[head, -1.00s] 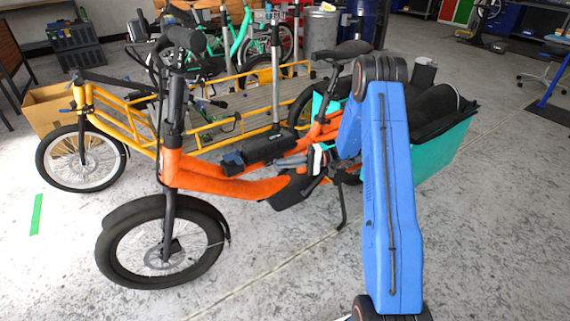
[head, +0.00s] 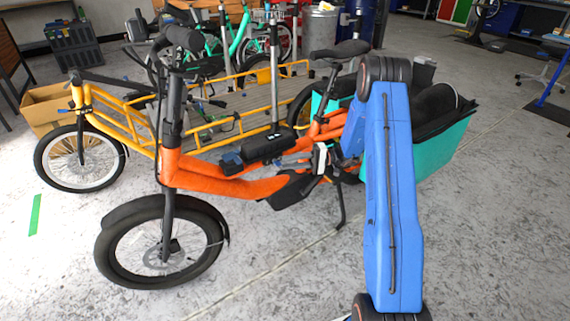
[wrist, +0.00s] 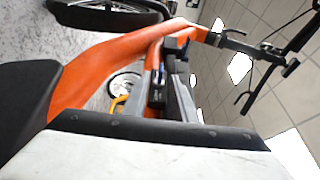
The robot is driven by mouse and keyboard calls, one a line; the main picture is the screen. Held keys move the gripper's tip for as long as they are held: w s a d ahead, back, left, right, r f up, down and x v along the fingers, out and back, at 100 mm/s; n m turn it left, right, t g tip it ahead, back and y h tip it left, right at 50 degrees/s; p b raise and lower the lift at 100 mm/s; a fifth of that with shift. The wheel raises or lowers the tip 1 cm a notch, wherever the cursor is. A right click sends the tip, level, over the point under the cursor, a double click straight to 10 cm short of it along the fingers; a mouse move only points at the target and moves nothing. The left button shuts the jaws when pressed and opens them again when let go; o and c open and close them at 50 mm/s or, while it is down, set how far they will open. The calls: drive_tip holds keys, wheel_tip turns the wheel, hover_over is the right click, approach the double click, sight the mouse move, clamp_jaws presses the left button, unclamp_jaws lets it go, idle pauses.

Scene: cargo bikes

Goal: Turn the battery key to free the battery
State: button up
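The orange cargo bike (head: 230,185) stands across the middle of the head view. Its black battery (head: 264,147) lies along the sloping frame tube, with a small blue part (head: 231,161) near its front end. My gripper (head: 282,164) is beside the tube, just behind and below the battery, pointing towards the front wheel. In the wrist view, the grey fingers of my gripper (wrist: 166,80) stand apart, and a black piece with white marks, probably the battery (wrist: 157,98), shows between them. I cannot make out the key, and no grasp is visible.
A yellow cargo bike (head: 104,108) stands close behind. The teal cargo box (head: 440,150) is at the orange bike's rear. Its handlebar (wrist: 265,52) shows at right in the wrist view. The floor in front is clear.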

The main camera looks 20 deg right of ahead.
drive_tip(key=s+d, duration=0.1)
drive_tip(key=d, duration=1.3)
drive_tip(key=shift+s+d+f, duration=0.15)
drive_tip(key=shift+s+d, duration=0.2)
drive_tip(key=shift+d, duration=0.05)
drive_tip(key=s+a+r+n+g+h, duration=0.2)
drive_tip(key=s+a+r+g+h, duration=0.2)
drive_tip(key=s+a+r+h, duration=0.9)
drive_tip(key=s+a+r+t+h, duration=0.1)
drive_tip(key=s+r+t, duration=0.1)
drive_tip(key=s, duration=0.8)
drive_tip(key=s+a+r+t+h, duration=0.1)
drive_tip(key=s+r, duration=0.4)
drive_tip(key=s, duration=0.5)
drive_tip(key=s+a+r+t+h, duration=0.1)
drive_tip(key=s+r+t+h, duration=0.2)
drive_tip(key=s, duration=0.8)
drive_tip(key=shift+r+m+t, duration=0.3)
drive_tip(key=shift+r+t, duration=0.05)
drive_tip(key=shift+t, duration=0.05)
